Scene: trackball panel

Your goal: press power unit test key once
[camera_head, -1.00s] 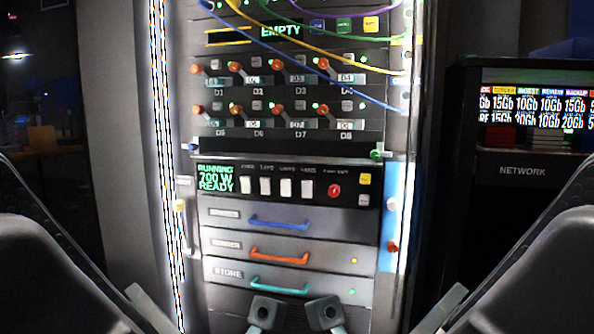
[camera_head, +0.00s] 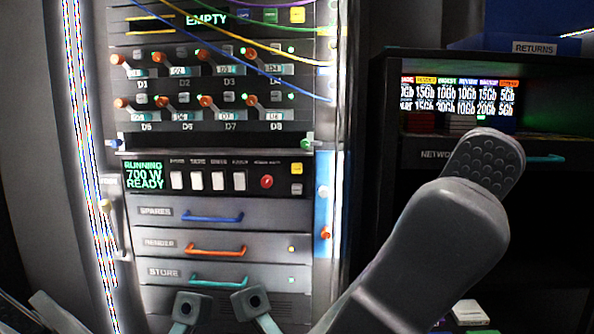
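The power unit (camera_head: 215,178) is the black panel in the middle of the rack. Its green display reads RUNNING 700 W READY. It has several white switches and a red round knob (camera_head: 267,182). At its right end are a yellow key (camera_head: 297,168) and a grey key (camera_head: 297,188); their lettering is too small to read. My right gripper (camera_head: 485,165) is large and close to the camera, well to the right of the panel, touching nothing that I can see. Only one dotted pad shows, so its opening is unclear. My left gripper is not clearly visible.
Above the unit are several orange-tipped levers (camera_head: 205,101) and hanging cables. Below are drawers with blue (camera_head: 213,217), orange and teal handles. At right a dark shelf holds a lit label screen (camera_head: 460,95), partly near my gripper.

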